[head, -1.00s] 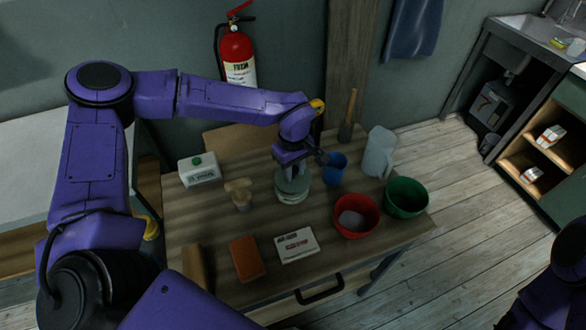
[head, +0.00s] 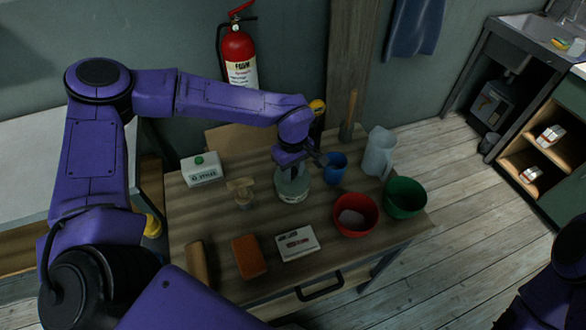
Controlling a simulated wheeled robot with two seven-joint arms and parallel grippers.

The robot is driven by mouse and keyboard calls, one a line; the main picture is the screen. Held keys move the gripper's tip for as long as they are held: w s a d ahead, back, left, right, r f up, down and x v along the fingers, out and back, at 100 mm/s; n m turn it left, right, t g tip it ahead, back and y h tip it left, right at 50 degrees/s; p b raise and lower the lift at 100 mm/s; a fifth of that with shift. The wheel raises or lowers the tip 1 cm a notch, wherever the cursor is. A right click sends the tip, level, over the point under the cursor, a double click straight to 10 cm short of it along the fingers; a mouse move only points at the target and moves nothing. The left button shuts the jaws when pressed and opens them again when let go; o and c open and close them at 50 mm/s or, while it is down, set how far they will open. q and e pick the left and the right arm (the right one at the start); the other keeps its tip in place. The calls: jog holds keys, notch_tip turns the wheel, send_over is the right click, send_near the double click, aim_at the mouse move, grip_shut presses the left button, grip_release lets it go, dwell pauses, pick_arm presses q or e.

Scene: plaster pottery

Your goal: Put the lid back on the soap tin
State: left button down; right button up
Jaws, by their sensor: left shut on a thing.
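A pale, round, clear-looking container (head: 292,190), which I take to be the soap tin, stands on the wooden table behind the white box. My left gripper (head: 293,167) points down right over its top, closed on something. The held piece is mostly hidden by the fingers and wrist; I take it to be the lid. I cannot tell whether it touches the rim. My right arm shows only at the lower right edge, and its gripper is out of view.
A blue cup (head: 335,168) stands close right of the container, a brush (head: 241,191) close left. A red bowl (head: 356,215), green bowl (head: 405,197), pitcher (head: 379,152), white box (head: 297,243), orange block (head: 249,257) and green-capped white container (head: 201,170) surround them.

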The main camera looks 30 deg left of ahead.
pick_arm(q)
jog(key=shift+f+p, duration=0.2)
jog(key=shift+p, duration=0.1)
dwell(0.4)
jog(key=shift+w+p, duration=0.1)
jog(key=shift+p, duration=0.3)
dwell(0.3)
jog(key=shift+c, duration=1.1)
grip_release()
notch_tip(320, 180, up, 5)
jog(key=p, duration=0.5)
jog(key=shift+f, duration=0.1)
jog(key=shift+r, duration=1.1)
